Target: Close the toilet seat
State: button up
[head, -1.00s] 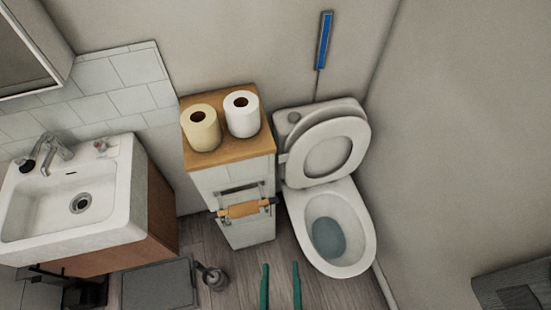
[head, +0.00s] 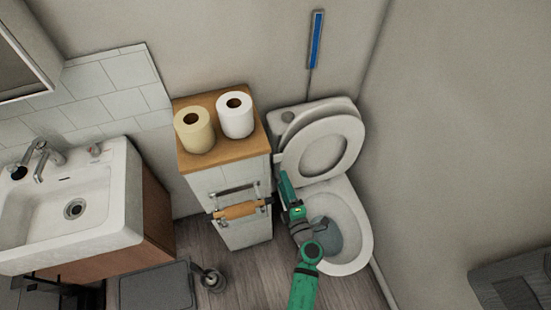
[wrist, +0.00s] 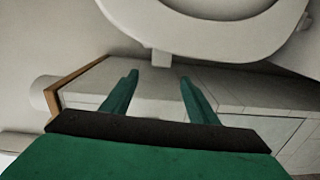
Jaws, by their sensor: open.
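The toilet (head: 357,222) stands right of centre in the head view, its bowl uncovered. The toilet seat (head: 350,148) is raised and leans back toward the cistern (head: 343,106). My gripper (head: 284,178) is at the left side of the toilet, near the seat's lower left edge. In the wrist view my gripper (wrist: 157,80) is open with nothing between its two green fingers. The seat's rim (wrist: 215,40) crosses the top of the wrist view, just beyond the fingertips. I cannot tell whether the gripper touches the seat.
A narrow cabinet (head: 232,182) with two paper rolls on its wooden top stands close left of the toilet. A toilet brush (head: 212,279) and a grey bin (head: 157,288) are on the floor. A sink (head: 82,203) is at the left. The wall is close on the right.

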aim_at(276, 160)
jog(key=x, duration=1.2)
jog(key=shift+w+d+f, duration=0.1)
jog(key=shift+d+f, duration=0.1)
jog(key=shift+d, duration=0.15)
grip_shut()
